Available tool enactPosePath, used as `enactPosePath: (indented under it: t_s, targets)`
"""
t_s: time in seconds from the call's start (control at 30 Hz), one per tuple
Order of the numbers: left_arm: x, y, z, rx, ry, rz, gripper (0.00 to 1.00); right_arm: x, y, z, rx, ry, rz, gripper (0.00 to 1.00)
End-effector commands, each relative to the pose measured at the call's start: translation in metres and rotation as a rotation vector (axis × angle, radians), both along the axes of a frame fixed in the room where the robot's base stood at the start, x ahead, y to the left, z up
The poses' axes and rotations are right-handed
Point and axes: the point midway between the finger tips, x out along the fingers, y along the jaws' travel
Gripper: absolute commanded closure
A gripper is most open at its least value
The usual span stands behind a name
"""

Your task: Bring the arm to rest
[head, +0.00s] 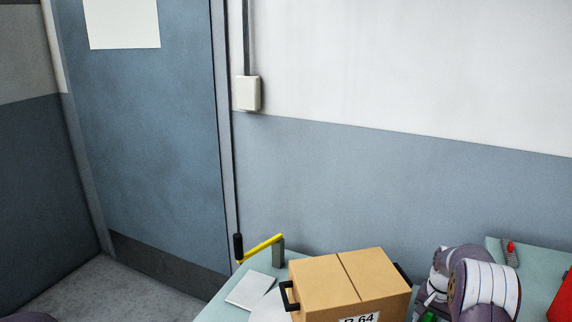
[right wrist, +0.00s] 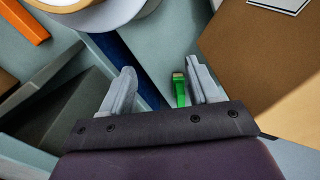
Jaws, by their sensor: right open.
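My right gripper (right wrist: 160,72) is open in the right wrist view, with its two grey fingers apart. A small green piece (right wrist: 180,90) shows between them, close to the right finger. I cannot tell whether it touches the finger or lies below. My right arm shows at the lower right of the head view, but its fingers are not clear there. A pale round bobbin-like thing (right wrist: 95,12) is cut off at the top of the wrist view. My left gripper is out of view.
A closed cardboard box (head: 345,280) with black handles stands on the pale green table (head: 240,271), left of my right arm. White sheets (head: 250,290) and a yellow bar (head: 262,248) are left of it. A red thing (head: 563,300) is at the right edge. An orange strip (right wrist: 22,22) shows in the wrist view.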

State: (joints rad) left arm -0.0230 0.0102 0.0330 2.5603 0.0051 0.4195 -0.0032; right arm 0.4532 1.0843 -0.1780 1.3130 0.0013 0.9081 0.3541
Motion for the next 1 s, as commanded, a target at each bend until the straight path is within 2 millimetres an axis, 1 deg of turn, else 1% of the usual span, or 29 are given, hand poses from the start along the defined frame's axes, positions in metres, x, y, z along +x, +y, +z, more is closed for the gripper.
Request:
enactPosePath:
  t_s: [0.03, 0.17, 0.27, 0.37, 0.43, 0.47, 0.5, 0.57, 0.6, 0.67, 0.7, 0.8, 1.0]
  targets:
    - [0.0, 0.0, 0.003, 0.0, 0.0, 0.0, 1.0, -0.002, 0.009, 0.009, -0.001, -0.002, 0.023, 0.39]
    - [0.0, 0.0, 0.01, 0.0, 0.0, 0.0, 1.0, -0.009, 0.037, 0.032, -0.006, -0.01, 0.1, 0.39]
    - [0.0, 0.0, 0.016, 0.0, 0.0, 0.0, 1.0, -0.02, 0.065, 0.053, -0.011, -0.02, 0.176, 0.39]
    - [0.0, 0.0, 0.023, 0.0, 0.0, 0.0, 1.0, -0.037, 0.096, 0.076, -0.016, -0.029, 0.264, 0.39]
    - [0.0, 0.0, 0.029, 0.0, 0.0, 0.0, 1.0, -0.055, 0.121, 0.093, -0.021, -0.039, 0.337, 0.39]
    - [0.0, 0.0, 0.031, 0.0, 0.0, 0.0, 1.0, -0.064, 0.132, 0.101, -0.023, -0.043, 0.372, 0.39]
    - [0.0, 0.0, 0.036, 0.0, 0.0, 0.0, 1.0, -0.08, 0.148, 0.112, -0.026, -0.048, 0.424, 0.39]
    - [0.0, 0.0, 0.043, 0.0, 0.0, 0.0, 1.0, -0.109, 0.174, 0.128, -0.032, -0.06, 0.512, 0.39]
    - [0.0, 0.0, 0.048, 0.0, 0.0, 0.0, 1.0, -0.131, 0.19, 0.137, -0.035, -0.067, 0.574, 0.39]
    - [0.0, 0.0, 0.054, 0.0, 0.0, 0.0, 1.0, -0.166, 0.21, 0.147, -0.041, -0.078, 0.662, 0.39]
    - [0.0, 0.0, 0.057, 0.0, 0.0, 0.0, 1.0, -0.187, 0.219, 0.15, -0.043, -0.083, 0.713, 0.39]
    - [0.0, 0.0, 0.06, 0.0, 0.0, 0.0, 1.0, -0.221, 0.232, 0.153, -0.049, -0.093, 0.791, 0.39]
    - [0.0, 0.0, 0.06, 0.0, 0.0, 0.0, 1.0, -0.221, 0.232, 0.153, -0.049, -0.093, 0.791, 0.39]
